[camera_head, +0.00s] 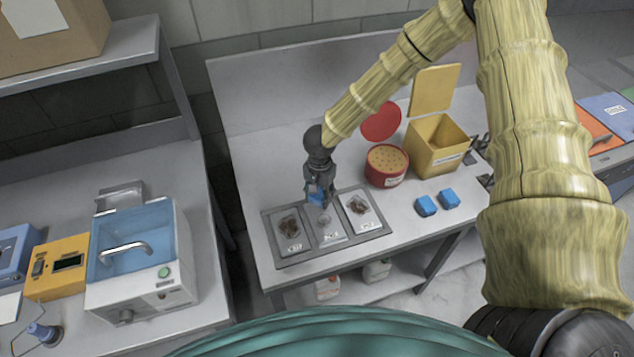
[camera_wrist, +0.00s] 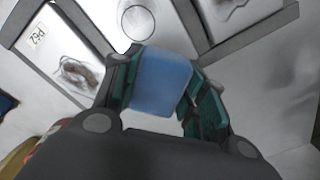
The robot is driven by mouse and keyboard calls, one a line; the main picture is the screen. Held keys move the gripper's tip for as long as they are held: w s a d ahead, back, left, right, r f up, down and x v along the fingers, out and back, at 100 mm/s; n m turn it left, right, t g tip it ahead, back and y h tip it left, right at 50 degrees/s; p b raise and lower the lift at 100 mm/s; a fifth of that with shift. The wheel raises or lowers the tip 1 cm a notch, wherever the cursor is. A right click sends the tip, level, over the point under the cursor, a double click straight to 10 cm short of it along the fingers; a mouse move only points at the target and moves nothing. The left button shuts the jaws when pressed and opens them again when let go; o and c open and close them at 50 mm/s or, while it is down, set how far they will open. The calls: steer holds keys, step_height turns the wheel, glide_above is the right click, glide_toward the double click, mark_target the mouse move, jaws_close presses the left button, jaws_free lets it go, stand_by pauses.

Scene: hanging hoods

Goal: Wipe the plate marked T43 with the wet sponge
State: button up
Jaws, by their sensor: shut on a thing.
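My gripper (camera_head: 319,195) is shut on a blue sponge (camera_wrist: 162,82), which shows between the fingers in the wrist view. It hovers over or near the far end of the middle plate (camera_head: 329,228); I cannot tell if the sponge touches it. The middle plate carries a faint roundish mark, and its label is too small to read surely. The left plate (camera_head: 289,232) and right plate (camera_head: 360,210) carry brown smears. The right plate's label seems to read P62 in the wrist view (camera_wrist: 38,36). All three plates lie in a grey tray (camera_head: 270,240).
Two blue sponges (camera_head: 426,206) (camera_head: 449,199) lie right of the tray. A round red container (camera_head: 386,168) with a holed top and an open yellow bin (camera_head: 436,145) stand behind. A blue-lidded bath (camera_head: 140,262) stands on the left bench.

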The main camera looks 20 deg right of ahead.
steer(key=shift+r, duration=0.6)
steer(key=shift+w+r, duration=0.2)
steer(key=shift+r, duration=0.75)
steer(key=shift+s+a+r, duration=0.1)
steer(key=shift+s+r, duration=0.05)
steer(key=shift+r, duration=0.8)
